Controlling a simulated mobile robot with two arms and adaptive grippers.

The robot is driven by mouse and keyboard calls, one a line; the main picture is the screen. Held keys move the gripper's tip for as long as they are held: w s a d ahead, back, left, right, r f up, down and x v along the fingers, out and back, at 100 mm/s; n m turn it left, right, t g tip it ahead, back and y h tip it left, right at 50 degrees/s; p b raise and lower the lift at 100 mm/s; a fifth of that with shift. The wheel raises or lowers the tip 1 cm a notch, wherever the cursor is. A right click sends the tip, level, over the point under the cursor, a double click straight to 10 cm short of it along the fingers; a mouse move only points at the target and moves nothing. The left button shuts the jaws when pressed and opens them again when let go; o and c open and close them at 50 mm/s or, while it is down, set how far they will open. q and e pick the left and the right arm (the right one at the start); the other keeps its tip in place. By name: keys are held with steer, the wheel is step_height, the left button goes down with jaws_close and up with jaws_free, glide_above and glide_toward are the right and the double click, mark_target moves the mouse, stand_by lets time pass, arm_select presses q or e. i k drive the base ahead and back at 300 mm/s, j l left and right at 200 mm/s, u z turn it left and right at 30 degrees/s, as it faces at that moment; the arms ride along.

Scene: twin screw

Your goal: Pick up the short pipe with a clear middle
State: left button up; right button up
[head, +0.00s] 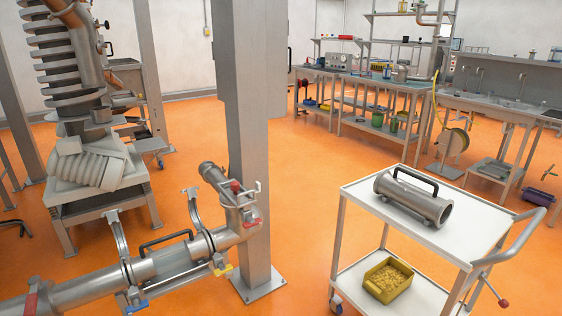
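A short pipe with a black handle (172,262) sits in the pipe line at the lower left, between two clamps. Its middle looks paler and may be the clear part. The left clamp (120,246) has its upper arm raised and a blue lever. The right clamp (194,212) also has its arm raised, with a yellow lever below. A second short pipe (413,202), grey and metallic with a black handle, lies on the top shelf of a white cart; I cannot make out a clear middle on it. Neither of my grippers is in view.
The white cart (365,192) stands at the lower right, with a yellow bin (388,280) on its lower shelf. A grey steel column (243,130) rises beside the pipe line. Workbenches line the back right. Orange floor (310,190) lies open between the column and the cart.

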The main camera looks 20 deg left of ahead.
mark_target(146, 266)
steer(key=i+j+u, duration=0.2)
steer(key=i+j, duration=0.35)
steer(key=j, duration=0.15)
steer(key=i+j+u, duration=0.25)
steer(key=i+j, duration=0.3)
steer(key=i+j+u, duration=0.2)
steer(key=i+j, duration=0.25)
steer(key=i, duration=0.3)
steer(key=k+j, duration=0.2)
steer(key=k, duration=0.2)
